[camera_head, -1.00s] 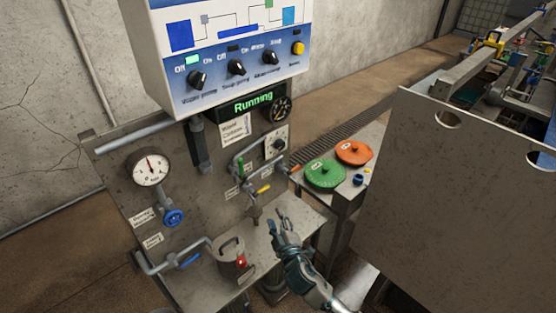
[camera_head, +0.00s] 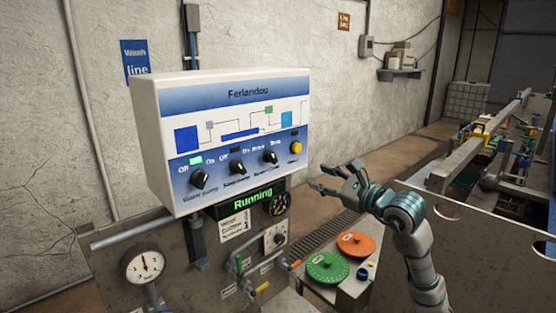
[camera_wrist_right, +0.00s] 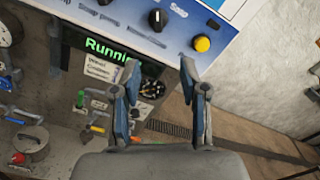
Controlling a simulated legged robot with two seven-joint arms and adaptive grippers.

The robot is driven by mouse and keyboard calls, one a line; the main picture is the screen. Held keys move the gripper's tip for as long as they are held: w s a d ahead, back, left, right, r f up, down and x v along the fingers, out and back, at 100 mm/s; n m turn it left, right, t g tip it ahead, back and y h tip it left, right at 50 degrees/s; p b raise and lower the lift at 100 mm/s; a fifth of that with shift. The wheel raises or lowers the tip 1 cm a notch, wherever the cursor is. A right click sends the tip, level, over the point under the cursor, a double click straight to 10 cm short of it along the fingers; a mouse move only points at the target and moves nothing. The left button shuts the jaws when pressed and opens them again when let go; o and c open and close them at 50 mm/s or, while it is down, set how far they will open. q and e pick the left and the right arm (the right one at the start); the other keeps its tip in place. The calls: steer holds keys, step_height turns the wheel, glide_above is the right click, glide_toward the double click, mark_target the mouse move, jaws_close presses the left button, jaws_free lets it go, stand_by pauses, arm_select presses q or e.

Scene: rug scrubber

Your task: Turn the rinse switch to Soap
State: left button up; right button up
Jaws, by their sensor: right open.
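The rinse switch is the third black knob (camera_head: 270,157) on the white control panel (camera_head: 220,88). Small labels sit above it; the right one reads Soap in the wrist view. There, the black knob (camera_wrist_right: 157,19) is near the top edge, its light mark roughly upright; its exact setting is hard to tell. My right gripper (camera_head: 319,177) is open and empty, to the right of the panel's lower right corner, apart from it. In the wrist view, the open fingers (camera_wrist_right: 160,72) are below the knob and touch nothing. My left gripper is not in view.
A yellow button (camera_head: 295,147) is right of the knob, and two more black knobs are to its left. Green (camera_head: 328,268) and orange (camera_head: 356,244) discs lie on a low table.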

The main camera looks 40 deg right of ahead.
steer(key=p, duration=0.2)
glide_toward(275, 158)
steer(key=w+p, duration=0.1)
steer(key=w, duration=0.1)
steer(key=w+p, duration=0.1)
steer(key=w, duration=0.2)
steer(key=w+p, duration=0.1)
steer(key=w, duration=0.2)
steer(key=shift+a+p, duration=0.35)
steer(key=shift+p, duration=0.05)
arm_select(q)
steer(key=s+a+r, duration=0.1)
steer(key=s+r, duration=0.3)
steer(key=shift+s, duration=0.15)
arm_select(e)
steer(key=shift+w, duration=0.6)
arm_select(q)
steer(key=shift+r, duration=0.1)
arm_select(e)
jaws_close()
